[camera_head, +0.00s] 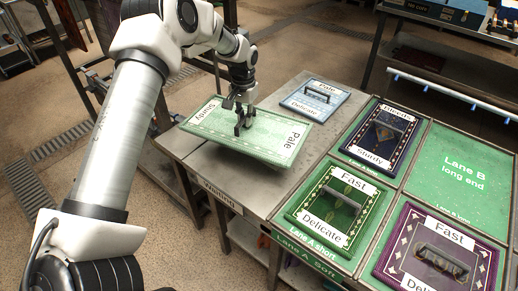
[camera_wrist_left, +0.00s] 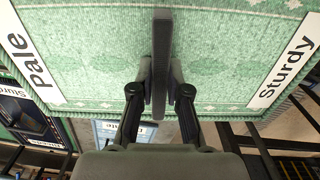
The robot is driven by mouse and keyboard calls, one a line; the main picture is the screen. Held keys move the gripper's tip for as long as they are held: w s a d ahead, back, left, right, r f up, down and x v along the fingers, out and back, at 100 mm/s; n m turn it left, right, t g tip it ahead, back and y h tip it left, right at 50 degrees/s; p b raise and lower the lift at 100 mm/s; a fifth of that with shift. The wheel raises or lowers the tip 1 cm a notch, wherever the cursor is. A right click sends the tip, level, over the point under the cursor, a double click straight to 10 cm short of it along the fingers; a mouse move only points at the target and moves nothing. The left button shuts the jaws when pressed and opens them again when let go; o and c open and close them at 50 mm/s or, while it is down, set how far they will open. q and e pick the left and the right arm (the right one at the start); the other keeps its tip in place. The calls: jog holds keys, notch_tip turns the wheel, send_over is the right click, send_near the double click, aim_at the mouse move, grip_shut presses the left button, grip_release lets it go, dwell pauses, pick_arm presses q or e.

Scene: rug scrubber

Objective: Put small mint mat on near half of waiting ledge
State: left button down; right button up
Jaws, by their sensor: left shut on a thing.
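The mint mat (camera_head: 262,141), with labels "Sturdy" and "Pale", hangs tilted above the grey waiting ledge (camera_head: 229,179). My left gripper (camera_head: 240,127) is shut on the mat's handle, near the mat's middle. The mat also fills much of the left wrist view (camera_wrist_left: 90,50), where the fingers (camera_wrist_left: 161,85) close on the dark handle. The ledge bears a "Waiting" label on its front edge. A pale blue mat (camera_head: 313,98) with a handle lies on the far half of the ledge. My right gripper does not show.
To the right, green lane panels hold a dark blue mat (camera_head: 381,134), a green mat (camera_head: 339,207) and a purple mat (camera_head: 438,251), each with a handle. A bare "Lane B long end" panel (camera_head: 462,185) lies beyond them. A shelf with a rail stands behind.

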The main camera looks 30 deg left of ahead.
aim_at(260, 127)
pick_arm(q)
jog(key=n, duration=0.2)
jog(key=w+d+f+n+b, duration=0.1)
jog(key=n, duration=0.4)
jog(key=shift+w+d+f+b, duration=0.3)
jog(key=shift+d+f+b, duration=0.05)
jog(key=shift+b, duration=0.05)
jog(key=n, duration=0.2)
jog(key=d+r+n, duration=0.1)
jog(key=n, duration=0.2)
jog(key=d+n, duration=0.1)
jog(key=n, duration=0.1)
jog(key=shift+w+d+r+n, duration=0.2)
jog(key=shift+w+r+n, duration=0.1)
jog(key=shift+w+r, duration=0.1)
jog(key=shift+s+d+f+n, duration=0.1)
jog(key=shift+n, duration=0.4)
notch_tip(260, 127, down, 9)
jog(key=shift+p, duration=0.9)
jog(key=shift+f, duration=0.4)
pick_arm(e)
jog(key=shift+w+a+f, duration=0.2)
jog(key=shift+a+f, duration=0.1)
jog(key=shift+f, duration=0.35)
pick_arm(q)
jog(key=shift+f, duration=0.1)
jog(key=c, duration=1.2)
grip_release()
jog(key=shift+o, duration=0.2)
